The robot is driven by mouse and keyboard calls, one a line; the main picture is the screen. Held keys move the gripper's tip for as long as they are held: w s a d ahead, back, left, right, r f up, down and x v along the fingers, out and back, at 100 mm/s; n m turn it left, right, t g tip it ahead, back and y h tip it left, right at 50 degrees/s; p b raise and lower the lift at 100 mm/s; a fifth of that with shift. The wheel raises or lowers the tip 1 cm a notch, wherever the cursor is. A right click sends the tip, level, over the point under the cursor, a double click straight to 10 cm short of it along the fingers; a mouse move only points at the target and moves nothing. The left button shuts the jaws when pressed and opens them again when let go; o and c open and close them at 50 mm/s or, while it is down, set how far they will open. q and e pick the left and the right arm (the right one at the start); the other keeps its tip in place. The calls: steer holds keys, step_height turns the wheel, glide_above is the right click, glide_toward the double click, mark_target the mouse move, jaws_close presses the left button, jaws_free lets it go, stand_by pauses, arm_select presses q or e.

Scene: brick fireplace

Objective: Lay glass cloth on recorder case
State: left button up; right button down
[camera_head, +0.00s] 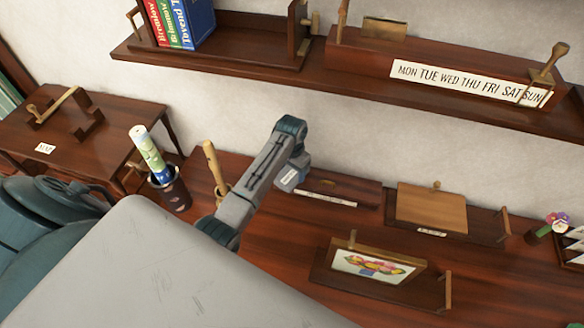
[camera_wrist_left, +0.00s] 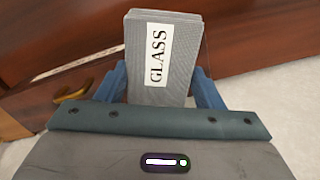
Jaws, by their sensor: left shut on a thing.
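The glass cloth (camera_wrist_left: 180,75) is a grey folded block with a white label reading GLASS. In the left wrist view it stands between the two blue fingers of my left gripper (camera_wrist_left: 160,88), which is shut on it. In the head view the cloth (camera_head: 291,178) shows as a small grey piece with a pale label, below the arm's bent end. A long, low dark-brown case (camera_head: 345,188) with a pale label strip lies just right of it on the desk. It may be the recorder case; its label is too small to read. My right gripper is out of view.
A cup (camera_head: 172,192) with a rolled paper and a wooden-handled tool (camera_head: 214,165) stand left of my arm. A wooden board (camera_head: 432,208) on a rack and a framed picture (camera_head: 375,265) stand to the right. A wall shelf (camera_head: 340,72) runs above the desk.

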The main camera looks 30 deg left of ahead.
mark_target(292, 172)
arm_select(q)
steer(key=shift+f, duration=0.2)
steer(key=o, duration=0.9)
steer(key=shift+f, duration=0.1)
steer(key=shift+r, duration=0.4)
step_height(292, 172, up, 12)
steer(key=b, duration=0.2)
steer(key=shift+f+b, duration=0.25)
steer(key=shift+b, duration=0.1)
